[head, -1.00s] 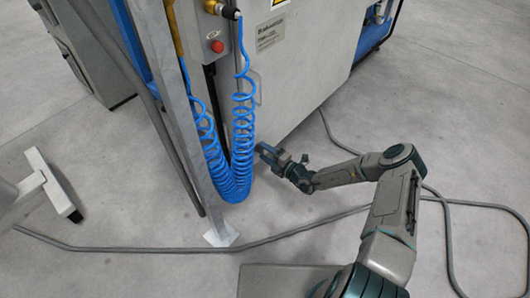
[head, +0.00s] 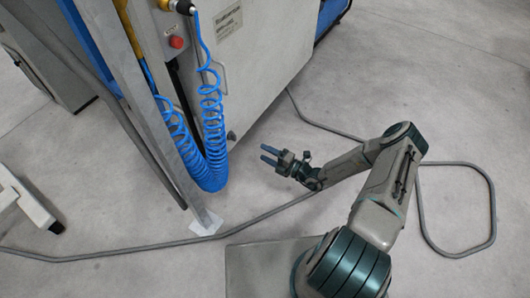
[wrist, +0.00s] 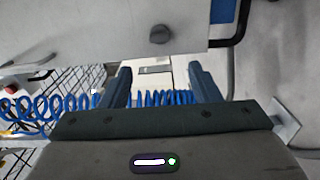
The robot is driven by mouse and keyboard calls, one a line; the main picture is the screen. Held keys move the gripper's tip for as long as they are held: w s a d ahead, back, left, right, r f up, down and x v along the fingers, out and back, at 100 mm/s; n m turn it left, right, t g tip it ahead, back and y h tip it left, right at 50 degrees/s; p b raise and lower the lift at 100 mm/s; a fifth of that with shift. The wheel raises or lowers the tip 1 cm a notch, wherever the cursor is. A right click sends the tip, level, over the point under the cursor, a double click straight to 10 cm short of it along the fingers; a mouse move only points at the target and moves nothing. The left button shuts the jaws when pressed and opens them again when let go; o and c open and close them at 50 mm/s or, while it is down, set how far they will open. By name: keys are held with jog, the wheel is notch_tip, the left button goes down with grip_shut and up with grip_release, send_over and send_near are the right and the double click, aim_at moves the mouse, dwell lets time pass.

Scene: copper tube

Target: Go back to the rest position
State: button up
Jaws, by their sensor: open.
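My gripper (head: 268,155) is at the middle of the head view, at the end of my arm, above the grey floor. Its two fingers are apart with nothing between them. In the wrist view my gripper (wrist: 160,82) also shows open, with both dark fingers pointing away. A blue coiled hose (head: 212,135) hangs to the left of my gripper in the head view, apart from it. The hose coils (wrist: 165,98) show behind and beside the fingers in the wrist view. No copper tube is visible.
A grey machine cabinet (head: 265,60) with a red button (head: 176,42) stands behind the hose. A metal post (head: 150,125) rises at the left from a floor plate. A grey cable (head: 120,250) runs across the floor. The floor to the right is mostly clear.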

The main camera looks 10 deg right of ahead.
dwell(0.3)
jog(key=s+r+n+g+h+p, duration=0.1)
jog(key=s+r+n+g+p, duration=0.25)
jog(key=r+n, duration=0.65)
jog(key=s+r+n+g+h+p, duration=0.25)
jog(key=r+n+g+p, duration=0.35)
jog(key=r, duration=0.7)
jog(key=s+r+n+g+h+p, duration=0.1)
jog(key=s+r+n+g+p, duration=0.25)
jog(key=r+n, duration=0.7)
jog(key=s+d+r+n+t+h+p, duration=0.1)
jog(key=s+r+n+p, duration=0.4)
jog(key=r, duration=0.6)
jog(key=s+d+r+n+t+h+p, duration=0.2)
jog(key=s+d+r+n+h+p, duration=0.2)
jog(key=r, duration=0.8)
jog(key=s+d+r+n+t+h+p, duration=0.1)
jog(key=s+d+r+n+h+p, duration=0.1)
jog(key=s+r+n+h+p, duration=0.2)
jog(key=s+r+n+p, duration=0.1)
jog(key=s+r+n, duration=0.2)
jog(key=r, duration=0.5)
jog(key=shift+d+n+t+h+p, duration=0.3)
jog(key=shift+n+t+h, duration=0.1)
jog(key=shift+n, duration=0.15)
jog(key=shift+c, duration=0.3)
